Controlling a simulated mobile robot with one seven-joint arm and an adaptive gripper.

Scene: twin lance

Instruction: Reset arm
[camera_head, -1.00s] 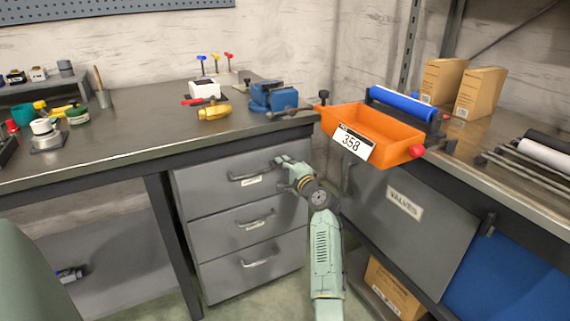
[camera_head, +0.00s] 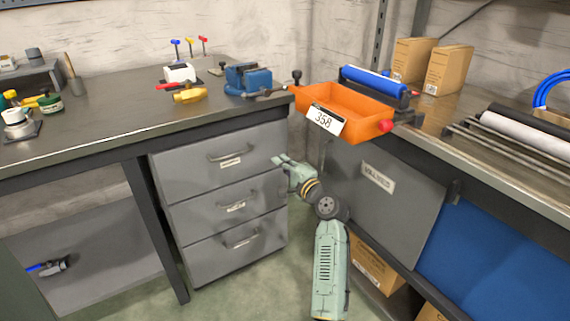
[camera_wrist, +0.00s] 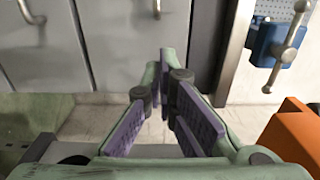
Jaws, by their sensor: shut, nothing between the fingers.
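My gripper (camera_head: 280,161) is in front of the right edge of the grey drawer unit (camera_head: 222,190), beside the top drawer and below the bench top. In the wrist view my gripper (camera_wrist: 165,55) shows purple finger pads that come together toward the tips, with nothing between them. The grey drawer fronts are beyond it and all look closed. My arm reaches up from the bottom of the head view.
An orange bin (camera_head: 350,106) labelled 358 sits at the corner, close above my arm. A blue vise (camera_head: 248,80) is on the bench. A grey cabinet panel (camera_head: 385,195) stands right of my arm. Floor is clear below the drawers.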

